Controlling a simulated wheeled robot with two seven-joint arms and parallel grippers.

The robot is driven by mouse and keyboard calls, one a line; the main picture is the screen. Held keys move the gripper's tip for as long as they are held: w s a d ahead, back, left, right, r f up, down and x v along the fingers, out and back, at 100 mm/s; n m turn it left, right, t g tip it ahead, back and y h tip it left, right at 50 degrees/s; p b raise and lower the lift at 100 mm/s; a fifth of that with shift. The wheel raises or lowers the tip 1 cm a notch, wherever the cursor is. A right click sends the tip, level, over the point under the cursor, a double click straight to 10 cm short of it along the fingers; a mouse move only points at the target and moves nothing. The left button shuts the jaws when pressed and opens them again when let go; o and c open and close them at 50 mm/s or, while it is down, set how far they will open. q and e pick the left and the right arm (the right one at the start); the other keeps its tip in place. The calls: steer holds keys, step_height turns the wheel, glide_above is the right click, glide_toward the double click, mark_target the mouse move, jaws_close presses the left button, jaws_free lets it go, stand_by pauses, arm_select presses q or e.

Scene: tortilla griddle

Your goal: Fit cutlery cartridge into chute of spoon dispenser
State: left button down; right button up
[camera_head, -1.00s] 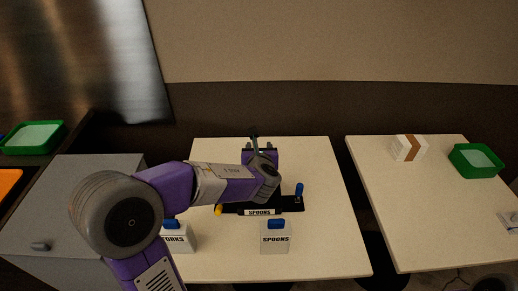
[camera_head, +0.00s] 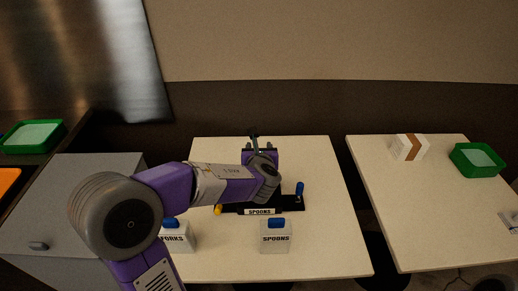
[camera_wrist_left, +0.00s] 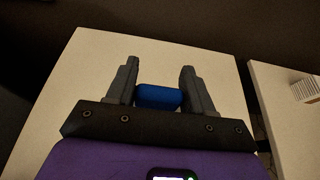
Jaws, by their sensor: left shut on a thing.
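The spoon dispenser (camera_head: 288,204) has a black base with a SPOONS label and stands mid-table, largely hidden by my left arm. My left gripper (camera_wrist_left: 160,68) is over the dispenser area, its fingers shut on a blue handle (camera_wrist_left: 160,97). What hangs below the handle is hidden, so I cannot tell whether it sits in the chute. A pale cartridge marked SPOONS (camera_head: 276,240) with a blue handle stands upright in front of the dispenser. Another, whose visible letters read "ORKS" (camera_head: 178,241), stands to its left, partly behind my arm. My right gripper is not in view.
The cream table (camera_head: 325,240) is clear right of the dispenser. A blue knob (camera_head: 299,189) rises at the base's right and a yellow one (camera_head: 218,210) at its left. A second table (camera_head: 420,215) bears a white-and-brown box (camera_head: 405,148) and a green tray (camera_head: 455,162).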

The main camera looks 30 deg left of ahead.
arm_select(q)
steer(key=shift+f+b, duration=0.85)
steer(key=shift+b, duration=0.4)
stand_by(1.2)
steer(key=shift+f, duration=0.4)
stand_by(0.6)
steer(key=shift+c, duration=1)
jaws_free()
steer(key=shift+s+d+r, duration=0.1)
steer(key=shift+p+v, duration=0.3)
steer(key=shift+v, duration=1.5)
steer(key=shift+p+v, duration=0.6)
steer(key=shift+v, duration=1.45)
